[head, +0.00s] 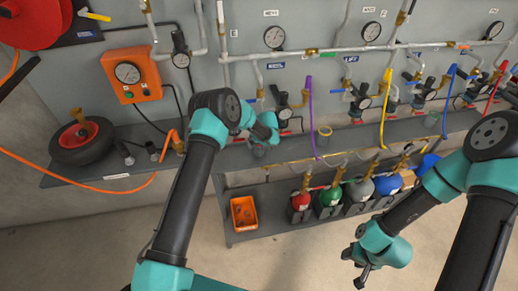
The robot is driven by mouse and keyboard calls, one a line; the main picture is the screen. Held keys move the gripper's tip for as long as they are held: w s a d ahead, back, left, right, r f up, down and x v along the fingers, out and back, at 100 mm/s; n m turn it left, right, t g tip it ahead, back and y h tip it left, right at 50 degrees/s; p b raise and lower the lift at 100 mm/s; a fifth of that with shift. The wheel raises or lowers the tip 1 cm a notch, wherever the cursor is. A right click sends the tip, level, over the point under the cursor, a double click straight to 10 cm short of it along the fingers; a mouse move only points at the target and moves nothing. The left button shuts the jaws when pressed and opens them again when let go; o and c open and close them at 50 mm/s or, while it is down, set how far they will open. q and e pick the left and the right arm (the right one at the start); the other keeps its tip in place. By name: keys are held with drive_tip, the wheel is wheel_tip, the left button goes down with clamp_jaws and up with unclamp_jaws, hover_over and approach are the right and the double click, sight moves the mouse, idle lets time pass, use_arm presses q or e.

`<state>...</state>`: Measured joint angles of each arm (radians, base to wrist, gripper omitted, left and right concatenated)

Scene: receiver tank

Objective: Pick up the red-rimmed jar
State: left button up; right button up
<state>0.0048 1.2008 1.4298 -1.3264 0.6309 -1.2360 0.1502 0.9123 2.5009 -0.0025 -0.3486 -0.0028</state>
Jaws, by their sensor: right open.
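I cannot make out a jar with a clearly red rim in the head view. A small grey jar with a yellowish rim (323,138) stands on the shelf right of my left gripper. A small grey-green jar (432,119) stands further right on the same shelf. My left gripper (258,150) is over the shelf's front edge, and its fingers are too hidden to tell their state. My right gripper (356,270) is open and empty, low over the floor in front of the lower shelf, apart from both jars.
The shelf (350,137) runs below a wall panel of gauges, valves and coloured hoses. Several gas bottles, including a green one (330,193), and an orange bin (244,213) stand below. A wheel (80,141) lies at left. The floor in front is clear.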

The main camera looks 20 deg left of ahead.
use_arm(q)
drive_tip(key=c, duration=1.1)
drive_tip(key=shift+r, duration=0.1)
drive_tip(key=shift+r, duration=0.65)
drive_tip(key=s+d+r, duration=0.1)
drive_tip(key=s+d, duration=0.1)
drive_tip(key=s, duration=0.5)
drive_tip(key=s+d+r, duration=0.2)
drive_tip(key=s, duration=0.6)
drive_tip(key=shift+s+d+r, duration=0.2)
drive_tip(key=shift+d+r, duration=0.05)
drive_tip(key=shift+a, duration=0.1)
